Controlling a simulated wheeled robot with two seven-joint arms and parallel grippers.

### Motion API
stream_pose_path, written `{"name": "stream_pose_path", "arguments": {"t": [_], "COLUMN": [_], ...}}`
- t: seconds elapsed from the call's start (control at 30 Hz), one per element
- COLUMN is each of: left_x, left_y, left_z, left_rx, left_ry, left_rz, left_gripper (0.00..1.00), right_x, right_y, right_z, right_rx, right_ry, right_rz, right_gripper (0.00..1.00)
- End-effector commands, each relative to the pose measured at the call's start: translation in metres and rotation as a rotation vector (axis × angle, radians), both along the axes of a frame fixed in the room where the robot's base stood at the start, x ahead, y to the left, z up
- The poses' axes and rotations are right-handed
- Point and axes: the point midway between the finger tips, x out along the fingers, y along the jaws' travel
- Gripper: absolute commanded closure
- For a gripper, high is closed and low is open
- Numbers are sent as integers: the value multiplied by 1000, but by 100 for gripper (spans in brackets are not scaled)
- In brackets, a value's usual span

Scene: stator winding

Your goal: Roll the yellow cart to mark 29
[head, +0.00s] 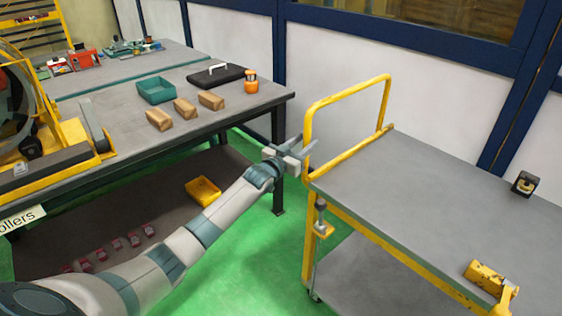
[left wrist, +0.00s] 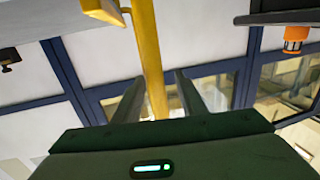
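The yellow cart (head: 430,190) stands on the right in the head view, with a grey top and a yellow tube handle (head: 346,98) at its left end. My left gripper (head: 297,148) is at the near upright post of that handle. In the left wrist view the yellow post (left wrist: 149,60) runs between the two spread fingers (left wrist: 157,92), with gaps visible beside it. The fingers are open, not clamped on it. My right gripper is not in view. No floor mark with the number 29 is visible.
A workbench (head: 130,120) on the left holds a teal bin (head: 156,90), wooden blocks (head: 186,108) and an orange item (head: 251,83). On the cart top lie a small dark device (head: 525,184) and a yellow tool (head: 488,277). Green floor (head: 250,245) is free between bench and cart.

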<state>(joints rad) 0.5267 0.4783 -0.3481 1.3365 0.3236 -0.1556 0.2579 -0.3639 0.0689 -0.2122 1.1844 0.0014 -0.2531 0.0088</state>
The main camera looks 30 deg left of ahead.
Motion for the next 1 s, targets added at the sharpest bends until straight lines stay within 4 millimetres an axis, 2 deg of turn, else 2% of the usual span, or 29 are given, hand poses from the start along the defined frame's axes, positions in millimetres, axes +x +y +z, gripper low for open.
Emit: {"name": "stream_pose_path", "arguments": {"t": [0.6,0.8,1.0], "left_x": [-103,-123,-129], "left_y": [17,21,22], "left_z": [-1,-1,0], "left_rx": [1,0,0], "left_ry": [1,0,0], "left_rz": [1,2,2], "left_gripper": [62,62,62], "right_x": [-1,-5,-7], "right_y": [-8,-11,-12], "right_z": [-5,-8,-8], "right_rx": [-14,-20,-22], "right_ry": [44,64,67], "right_rz": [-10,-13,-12], "right_gripper": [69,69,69]}}
